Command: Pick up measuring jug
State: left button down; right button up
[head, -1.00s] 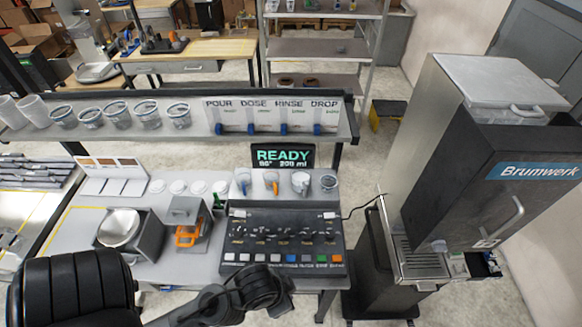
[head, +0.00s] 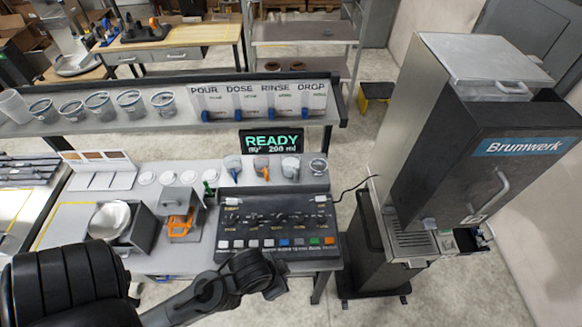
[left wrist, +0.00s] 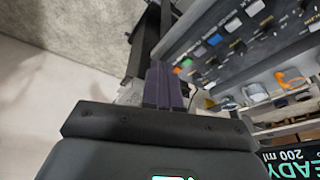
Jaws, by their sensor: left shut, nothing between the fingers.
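Small cup-like vessels stand in a row behind the black button console in the head view: one with a blue handle (head: 233,167), one with an orange handle (head: 262,167), a whitish one (head: 290,167) and a clear one (head: 318,167). Several clear blue-rimmed cups (head: 98,103) stand on the upper shelf. I cannot tell which is the measuring jug. My left arm reaches in front of the console; its fingers are hard to make out there. In the left wrist view my left gripper (left wrist: 165,68) is shut and empty, beside the console edge. My right gripper is not in view.
The console (head: 278,220) has knobs and coloured buttons. A READY display (head: 271,142) stands behind the vessels. An orange-handled device (head: 180,220) and a round metal bowl (head: 110,220) sit to the left. A tall Brumwerk machine (head: 480,150) stands right, with open floor before it.

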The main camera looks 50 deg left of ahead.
pick_arm(q)
grip_release()
dwell(0.6)
